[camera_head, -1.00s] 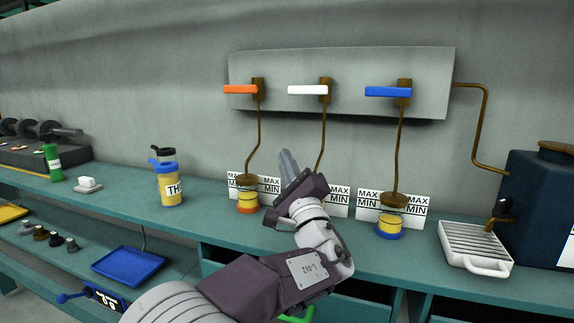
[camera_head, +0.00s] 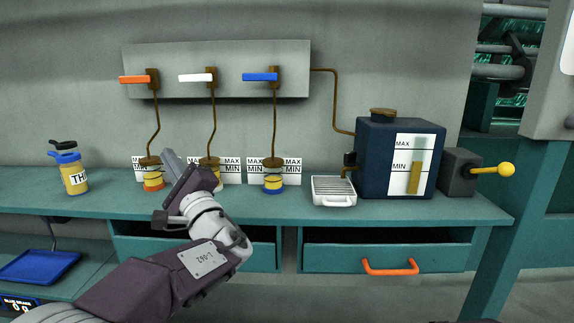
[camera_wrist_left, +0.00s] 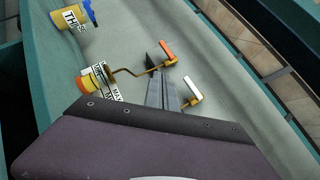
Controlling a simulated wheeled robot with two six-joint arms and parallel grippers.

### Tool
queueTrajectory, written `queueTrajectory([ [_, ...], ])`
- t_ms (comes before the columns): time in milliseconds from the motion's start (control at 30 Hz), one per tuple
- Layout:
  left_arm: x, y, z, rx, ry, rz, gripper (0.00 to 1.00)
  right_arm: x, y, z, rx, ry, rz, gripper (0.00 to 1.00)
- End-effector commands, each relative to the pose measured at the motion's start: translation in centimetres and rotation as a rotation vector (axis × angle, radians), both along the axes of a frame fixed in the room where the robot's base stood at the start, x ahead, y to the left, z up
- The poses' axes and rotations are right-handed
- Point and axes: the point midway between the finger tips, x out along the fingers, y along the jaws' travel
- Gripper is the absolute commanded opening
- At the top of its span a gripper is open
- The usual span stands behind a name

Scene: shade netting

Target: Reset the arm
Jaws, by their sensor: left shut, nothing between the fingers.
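My left arm comes in from the lower left in the head view. Its gripper (camera_head: 176,166) is shut and empty, raised in front of the bench between the orange-lever and white-lever lines. In the left wrist view the closed fingers (camera_wrist_left: 161,88) point toward the wall, near the orange lever (camera_wrist_left: 167,52) and white lever (camera_wrist_left: 191,91). The gripper partly hides the jar (camera_head: 209,180) under the white lever. My right gripper is not in view.
A grey wall panel (camera_head: 220,55) carries orange, white and blue levers. The teal bench (camera_head: 105,206) holds a yellow bottle (camera_head: 74,177), several jars, a white tray (camera_head: 333,192) and a dark tank (camera_head: 376,160). A drawer with an orange handle (camera_head: 390,268) is below.

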Motion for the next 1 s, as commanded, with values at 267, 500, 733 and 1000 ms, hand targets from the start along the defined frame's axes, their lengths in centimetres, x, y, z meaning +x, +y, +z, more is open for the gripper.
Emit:
queueTrajectory([
  [267, -2.2, 6.4, -7.9, -0.211, 0.165, 0.143, 0.0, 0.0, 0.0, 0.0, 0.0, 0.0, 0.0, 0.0],
  [500, -8.2, 11.0, -21.3, -0.603, 0.396, 0.323, 0.0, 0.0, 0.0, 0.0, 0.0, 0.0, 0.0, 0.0],
  [733, -19.9, 7.2, -37.5, -1.267, 0.561, 0.565, 0.0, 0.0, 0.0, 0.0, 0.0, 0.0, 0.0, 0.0],
  [1000, -26.2, -3.5, -45.3, -1.919, 0.423, 0.764, 0.0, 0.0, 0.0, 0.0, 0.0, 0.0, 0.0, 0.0],
])
